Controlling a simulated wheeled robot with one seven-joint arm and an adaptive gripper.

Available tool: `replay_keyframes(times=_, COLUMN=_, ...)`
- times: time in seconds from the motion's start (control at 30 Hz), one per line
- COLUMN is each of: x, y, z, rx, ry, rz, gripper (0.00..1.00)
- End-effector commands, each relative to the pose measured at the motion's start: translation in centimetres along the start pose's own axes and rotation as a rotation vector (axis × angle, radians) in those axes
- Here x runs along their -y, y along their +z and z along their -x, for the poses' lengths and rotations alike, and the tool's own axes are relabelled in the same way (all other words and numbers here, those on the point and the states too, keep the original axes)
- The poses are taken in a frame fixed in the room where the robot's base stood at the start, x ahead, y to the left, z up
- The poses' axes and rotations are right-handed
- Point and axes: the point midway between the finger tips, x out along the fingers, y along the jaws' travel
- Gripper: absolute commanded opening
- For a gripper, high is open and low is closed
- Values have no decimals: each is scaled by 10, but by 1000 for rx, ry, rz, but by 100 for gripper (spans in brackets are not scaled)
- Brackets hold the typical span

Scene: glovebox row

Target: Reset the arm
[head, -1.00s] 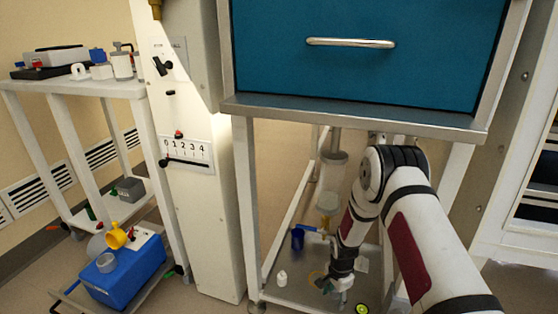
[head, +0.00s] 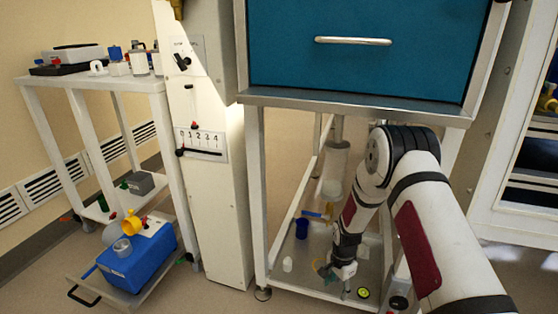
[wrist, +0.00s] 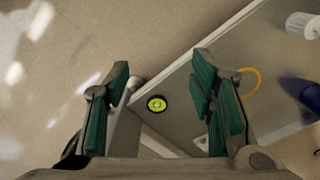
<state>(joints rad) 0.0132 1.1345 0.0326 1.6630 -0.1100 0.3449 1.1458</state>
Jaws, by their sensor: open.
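My arm reaches down toward the lower shelf under the blue-fronted cabinet. My gripper (head: 344,284) hangs low over the front part of that shelf (head: 300,288) in the head view. In the wrist view my gripper (wrist: 162,72) has its two green-padded fingers spread wide, with nothing between them. A small yellow-green disc (wrist: 157,103) shows below, between the fingers, apart from them. It also shows in the head view (head: 363,292), just right of the gripper.
The shelf also holds a white container (head: 287,264) and a blue cup (head: 302,228). The blue cabinet drawer (head: 350,75) overhangs the arm. Left stand a white post with a numbered scale (head: 201,142) and a cart with a blue box (head: 140,262).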

Motion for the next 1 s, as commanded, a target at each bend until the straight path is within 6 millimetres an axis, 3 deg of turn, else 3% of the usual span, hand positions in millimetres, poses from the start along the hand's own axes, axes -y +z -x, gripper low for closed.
replay_keyframes(times=0.27, x=1, y=-4, z=68, rx=-11, ry=0, rz=75, gripper=50)
replay_keyframes(times=0.47, x=-10, y=-2, z=151, rx=-22, ry=1, rz=173, gripper=50)
replay_keyframes(times=0.7, x=-46, y=15, z=257, rx=-30, ry=8, rz=313, gripper=50)
replay_keyframes(times=1.0, x=-110, y=49, z=357, rx=-34, ry=13, rz=475, gripper=50)
